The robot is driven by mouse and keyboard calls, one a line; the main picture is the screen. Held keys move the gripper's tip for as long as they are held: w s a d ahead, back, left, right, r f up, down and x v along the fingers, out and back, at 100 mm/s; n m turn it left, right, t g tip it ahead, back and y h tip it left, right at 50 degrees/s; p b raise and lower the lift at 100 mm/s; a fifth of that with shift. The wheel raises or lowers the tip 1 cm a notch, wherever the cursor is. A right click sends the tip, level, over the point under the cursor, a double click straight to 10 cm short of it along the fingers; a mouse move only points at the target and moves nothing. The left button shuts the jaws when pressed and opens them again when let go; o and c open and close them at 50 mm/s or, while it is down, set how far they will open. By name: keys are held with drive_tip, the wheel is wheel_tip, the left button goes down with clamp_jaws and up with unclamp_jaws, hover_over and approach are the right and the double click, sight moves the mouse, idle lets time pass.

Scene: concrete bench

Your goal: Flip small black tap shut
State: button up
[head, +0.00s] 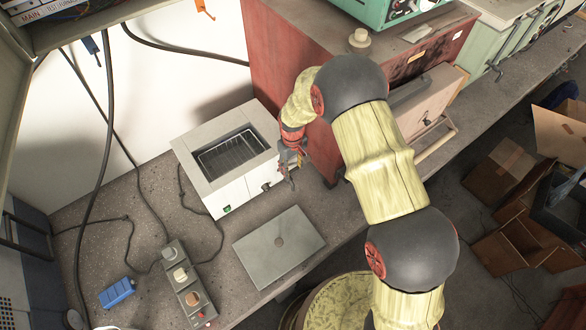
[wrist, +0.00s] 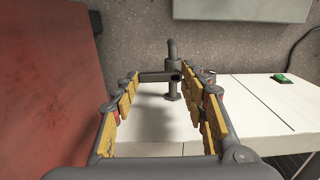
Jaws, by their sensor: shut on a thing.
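The small black tap (wrist: 173,72) sticks out from the front of a white fryer box (wrist: 245,108), seen in the wrist view. A dark pipe stands out from it and a dark bar runs to the left. My gripper (wrist: 170,88) has yellow-padded fingers on both sides of the tap, and the bar spans the room between their tips. It is shut on the tap. In the head view my gripper (head: 290,165) is at the right end of the fryer (head: 236,192). There the tap is too small and too much covered to make out clearly.
A red cabinet (head: 285,60) stands close behind and right of my gripper; it also fills the left of the wrist view (wrist: 45,80). A green switch (head: 227,208) is on the fryer front. A grey plate (head: 279,245), a control strip (head: 187,280) and a blue block (head: 117,292) lie on the bench.

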sight(292, 170)
drive_tip(key=o, duration=1.2)
drive_tip(key=shift+c, duration=0.2)
wheel_tip(292, 170, up, 12)
idle(0.5)
